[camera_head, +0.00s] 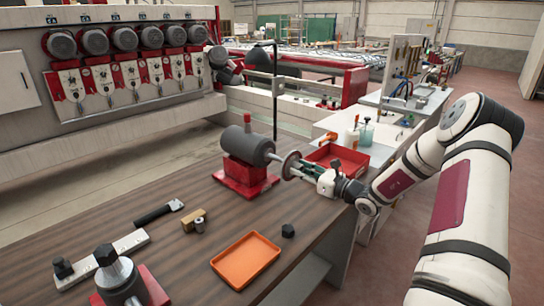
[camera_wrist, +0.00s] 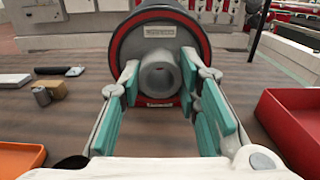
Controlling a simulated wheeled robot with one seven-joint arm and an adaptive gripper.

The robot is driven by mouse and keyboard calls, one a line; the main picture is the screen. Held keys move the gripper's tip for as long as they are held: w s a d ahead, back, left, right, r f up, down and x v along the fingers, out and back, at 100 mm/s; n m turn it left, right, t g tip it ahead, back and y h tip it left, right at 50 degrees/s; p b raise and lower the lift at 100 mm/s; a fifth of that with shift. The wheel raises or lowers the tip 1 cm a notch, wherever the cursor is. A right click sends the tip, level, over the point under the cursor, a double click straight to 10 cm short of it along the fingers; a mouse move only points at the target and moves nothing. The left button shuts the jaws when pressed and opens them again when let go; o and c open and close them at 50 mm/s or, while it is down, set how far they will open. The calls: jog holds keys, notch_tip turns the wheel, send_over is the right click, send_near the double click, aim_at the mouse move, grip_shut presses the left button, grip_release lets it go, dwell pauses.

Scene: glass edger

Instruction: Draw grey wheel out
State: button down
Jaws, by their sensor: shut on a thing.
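The grey wheel (camera_head: 290,163) is a thin round disc with a reddish rim at the shaft end of a grey motor (camera_head: 249,145) on a red base (camera_head: 246,180). In the wrist view the wheel (camera_wrist: 128,48) faces me, with a label above its protruding round hub (camera_wrist: 160,76). My gripper (camera_head: 303,170) reaches in from the right. In the wrist view its teal finger pads (camera_wrist: 160,84) are closed on both sides of the hub. The wheel stands upright, in line with the shaft. Whether the shaft is still inside the wheel is hidden.
A red tray (camera_head: 345,160) lies close behind my gripper. An orange tray (camera_head: 246,258), a dark hex piece (camera_head: 288,230), a brass block (camera_head: 194,219) and a black-handled tool (camera_head: 158,213) lie on the wooden bench (camera_head: 180,265). A second spindle unit (camera_head: 118,278) stands at the front left.

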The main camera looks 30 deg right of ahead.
jog(key=p+v, duration=0.3)
jog(key=v, duration=0.7)
jog(key=shift+p, duration=0.4)
jog(key=shift+r, duration=0.1)
